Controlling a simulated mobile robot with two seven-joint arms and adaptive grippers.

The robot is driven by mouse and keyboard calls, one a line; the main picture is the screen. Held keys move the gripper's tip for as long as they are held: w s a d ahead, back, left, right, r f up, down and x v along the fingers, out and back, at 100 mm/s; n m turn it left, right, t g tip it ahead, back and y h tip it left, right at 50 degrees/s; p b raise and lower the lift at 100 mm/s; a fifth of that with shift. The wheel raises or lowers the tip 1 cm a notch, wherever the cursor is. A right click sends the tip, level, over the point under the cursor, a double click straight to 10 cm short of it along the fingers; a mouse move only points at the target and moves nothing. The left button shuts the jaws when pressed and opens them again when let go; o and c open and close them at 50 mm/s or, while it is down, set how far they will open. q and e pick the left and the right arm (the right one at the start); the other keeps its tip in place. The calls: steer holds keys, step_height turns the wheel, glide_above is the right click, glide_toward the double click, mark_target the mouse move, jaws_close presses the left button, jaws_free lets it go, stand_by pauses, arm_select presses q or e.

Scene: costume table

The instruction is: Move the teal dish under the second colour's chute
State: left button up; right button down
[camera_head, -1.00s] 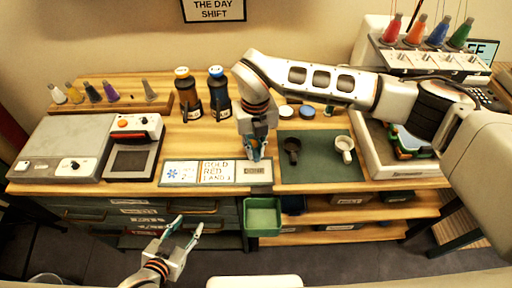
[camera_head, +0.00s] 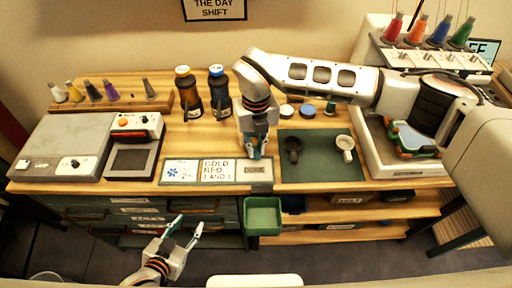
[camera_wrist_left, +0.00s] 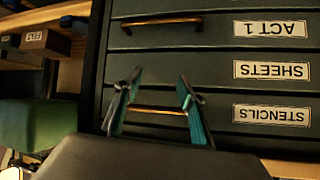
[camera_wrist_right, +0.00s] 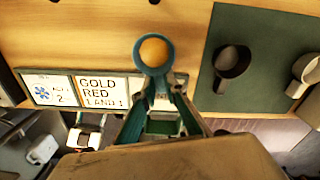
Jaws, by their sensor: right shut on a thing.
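A small teal ring-shaped dish (camera_wrist_right: 167,72) shows at the fingertips of my right gripper (camera_wrist_right: 158,98) in the right wrist view. An orange-brown disc fills its middle; I cannot tell whether that is contents or the tabletop. My right gripper (camera_head: 255,152) is shut on the dish, above the card strip at the table's front; the dish is mostly hidden in the head view. My left gripper (camera_head: 187,226) is open and empty, in front of the drawers, and shows in the left wrist view (camera_wrist_left: 158,82). Four-spool machine chutes (camera_head: 428,62) may stand at the back right.
The card (camera_head: 217,170) reads GOLD, RED and a partly legible third line. A green mat (camera_head: 318,168) carries a dark cup (camera_head: 292,146) and a white cup (camera_head: 345,145). Two bottles (camera_head: 188,98) (camera_head: 219,98) stand behind. A green bin (camera_head: 263,218) hangs at the front edge.

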mark_target(255, 142)
steer(key=shift+w+f+b, duration=0.15)
steer(key=shift+w+b, duration=0.35)
steer(key=shift+w, duration=0.6)
steer(key=shift+w+f+b, duration=0.1)
steer(key=shift+w+b, duration=0.35)
steer(key=shift+w, duration=0.65)
steer(key=shift+w+r+b, duration=0.1)
steer(key=shift+w+b, duration=0.25)
steer(key=shift+w, duration=0.5)
steer(key=shift+p, duration=0.3)
steer(key=shift+f, duration=0.65)
steer(key=c, duration=2)
jaws_free()
steer(key=shift+r, duration=0.15)
